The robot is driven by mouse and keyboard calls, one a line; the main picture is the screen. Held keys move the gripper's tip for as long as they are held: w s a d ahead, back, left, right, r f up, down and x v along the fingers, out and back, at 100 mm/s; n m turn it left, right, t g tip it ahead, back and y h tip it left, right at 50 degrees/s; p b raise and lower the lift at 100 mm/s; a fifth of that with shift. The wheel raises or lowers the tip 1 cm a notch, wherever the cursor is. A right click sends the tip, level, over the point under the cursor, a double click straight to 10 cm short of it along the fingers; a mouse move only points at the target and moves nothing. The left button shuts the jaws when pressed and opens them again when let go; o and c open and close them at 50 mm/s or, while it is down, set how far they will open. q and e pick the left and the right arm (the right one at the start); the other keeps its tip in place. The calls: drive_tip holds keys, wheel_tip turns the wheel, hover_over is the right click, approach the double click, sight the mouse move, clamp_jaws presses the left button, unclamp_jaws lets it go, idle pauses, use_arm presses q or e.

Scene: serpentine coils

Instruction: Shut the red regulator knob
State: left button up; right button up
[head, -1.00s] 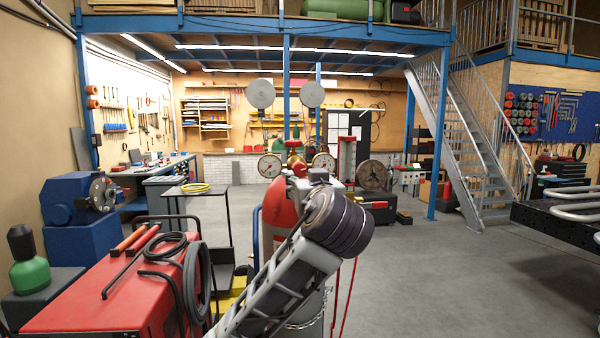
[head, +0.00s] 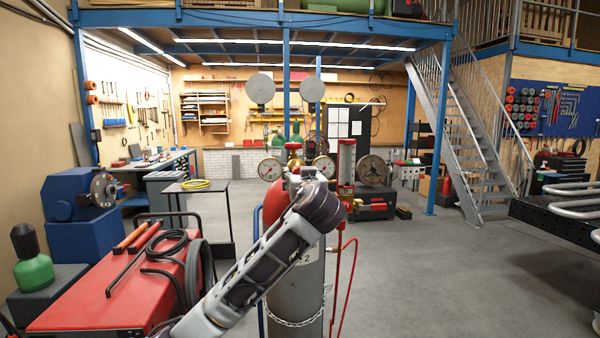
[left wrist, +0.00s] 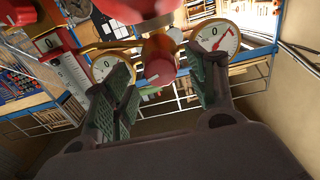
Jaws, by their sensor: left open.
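The red regulator knob (left wrist: 158,68), with a pale mark on its face, shows in the left wrist view below the brass regulator body. My left gripper (left wrist: 161,88) is open, with one green-padded finger on each side of the knob; I cannot tell whether either finger touches it. Two round gauges flank the knob, one on the left (left wrist: 110,66) and one on the right (left wrist: 216,37). In the head view my left gripper (head: 308,176) is at the regulator between the gauges (head: 270,169), mostly hidden behind my wrist. My right gripper is out of view.
A gas cylinder (head: 297,285) with a chain stands below the regulator. A flowmeter tube (head: 346,163) and red hose (head: 335,290) are close on the right. A red welding machine (head: 110,292) stands at the left.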

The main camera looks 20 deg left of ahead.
use_arm(q)
drive_tip(key=shift+p+x, duration=0.3)
drive_tip(key=shift+x, duration=0.95)
drive_tip(key=c, duration=1)
